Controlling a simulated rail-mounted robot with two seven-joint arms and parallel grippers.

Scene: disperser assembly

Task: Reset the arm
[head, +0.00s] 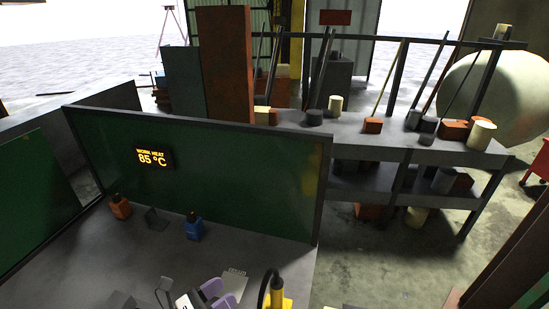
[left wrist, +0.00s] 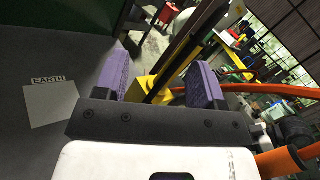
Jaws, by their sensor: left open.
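My left gripper (head: 219,294) shows at the bottom of the head view, over the grey work table. Its purple fingers stand apart, and in the left wrist view the gap between the fingertips (left wrist: 158,78) holds nothing. A yellow piece (left wrist: 143,88) shows beyond the gap; I cannot tell how far away it is. A pale plate marked EARTH (left wrist: 50,105) lies left of the fingers. My right gripper is in neither view.
An orange container (head: 121,208) and a blue container (head: 194,229) stand before a green panel (head: 230,175) with a display (head: 152,158) reading 85 °C. A yellow fixture with a black cable (head: 273,288) is close to my gripper's right. A cluttered shelf (head: 400,150) stands behind.

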